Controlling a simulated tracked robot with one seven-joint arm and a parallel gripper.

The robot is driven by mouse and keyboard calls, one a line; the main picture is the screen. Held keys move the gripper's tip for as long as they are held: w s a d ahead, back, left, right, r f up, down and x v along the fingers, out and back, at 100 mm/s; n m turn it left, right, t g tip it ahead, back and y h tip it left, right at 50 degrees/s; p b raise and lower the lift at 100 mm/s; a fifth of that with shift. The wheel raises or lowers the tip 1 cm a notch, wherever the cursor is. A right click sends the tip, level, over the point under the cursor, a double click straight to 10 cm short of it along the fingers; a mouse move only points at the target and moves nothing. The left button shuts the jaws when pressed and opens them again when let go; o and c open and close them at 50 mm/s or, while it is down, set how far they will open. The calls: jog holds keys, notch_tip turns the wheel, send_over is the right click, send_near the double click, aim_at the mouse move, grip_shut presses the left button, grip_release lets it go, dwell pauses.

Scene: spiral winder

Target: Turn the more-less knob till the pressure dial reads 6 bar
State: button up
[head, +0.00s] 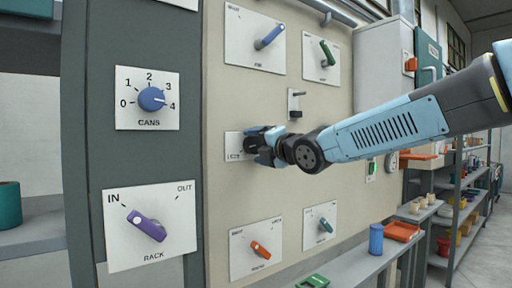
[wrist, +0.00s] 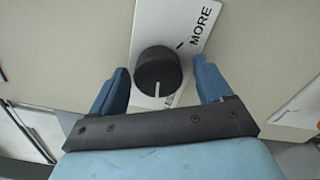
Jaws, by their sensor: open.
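The more-less knob is a black round knob (wrist: 156,72) with a pale pointer line, on a white plate (wrist: 190,20) marked MORE in the wrist view. In the head view its plate (head: 233,146) shows on the beige panel, and my gripper hides much of the knob. My gripper (wrist: 160,88) is open, with one blue finger on each side of the knob. A gap shows between each finger and the knob in the wrist view. My gripper (head: 262,144) is close to the panel in the head view. I cannot make out a pressure dial reading.
Other controls surround the plate: a blue lever (head: 270,37) and green lever (head: 328,53) above, an orange knob (head: 261,250) and teal knob (head: 325,225) below. A small lever switch (head: 296,104) is just above my gripper. A shelf (head: 352,268) juts out below.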

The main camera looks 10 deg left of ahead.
jog(key=shift+c, duration=0.4)
jog(key=c, duration=0.9)
jog(key=shift+a, duration=0.1)
jog(key=shift+c, duration=0.3)
jog(key=shift+f, duration=0.15)
